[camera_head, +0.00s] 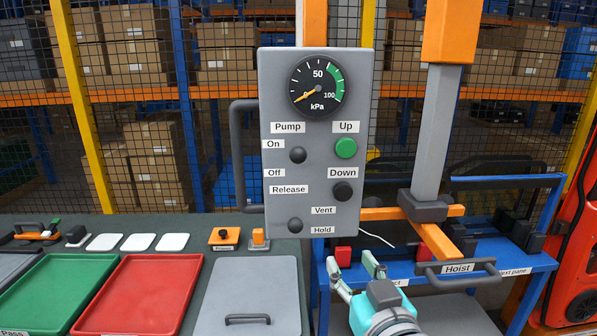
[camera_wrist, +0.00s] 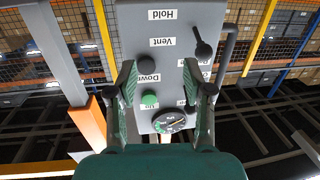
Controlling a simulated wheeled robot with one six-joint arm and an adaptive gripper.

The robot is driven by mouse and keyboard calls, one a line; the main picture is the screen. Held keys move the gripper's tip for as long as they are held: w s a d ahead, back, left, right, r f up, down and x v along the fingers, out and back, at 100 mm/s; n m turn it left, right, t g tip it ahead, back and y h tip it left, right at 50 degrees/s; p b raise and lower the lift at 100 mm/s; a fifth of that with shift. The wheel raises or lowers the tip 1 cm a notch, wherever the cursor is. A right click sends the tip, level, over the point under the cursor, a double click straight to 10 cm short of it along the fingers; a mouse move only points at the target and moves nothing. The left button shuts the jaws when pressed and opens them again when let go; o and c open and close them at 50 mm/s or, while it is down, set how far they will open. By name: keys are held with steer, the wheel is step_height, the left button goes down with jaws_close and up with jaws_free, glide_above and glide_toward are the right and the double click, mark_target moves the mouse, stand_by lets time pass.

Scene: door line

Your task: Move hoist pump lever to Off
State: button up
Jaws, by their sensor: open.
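The hoist panel (camera_head: 318,130) is an upright grey box. Its pump lever (camera_head: 298,155) is a dark knob seen nearly end-on, level between the On label (camera_head: 273,144) and the Off label (camera_head: 273,173), a little nearer On. I cannot tell clearly which way it points. My gripper (camera_head: 353,262) is open and empty, below and in front of the panel, apart from it. In the wrist view the panel (camera_wrist: 180,70) appears upside down beyond the open fingers (camera_wrist: 160,85); the right finger partly hides the pump lever area.
The release lever (camera_head: 295,225) sits below, by Vent and Hold. The green Up button (camera_head: 345,148) and black Down button (camera_head: 342,190) are close right of the levers. The gauge (camera_head: 317,84) needle is near zero. A grey handle (camera_head: 240,155) and hoist post (camera_head: 436,130) flank the panel.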

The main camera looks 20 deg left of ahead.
steer(key=n+y, duration=0.2)
glide_toward(300, 158)
steer(key=shift+g, duration=0.3)
steer(key=x, duration=1.1)
steer(key=shift+w+d+r, duration=0.1)
steer(key=shift+r, duration=0.15)
jaws_close()
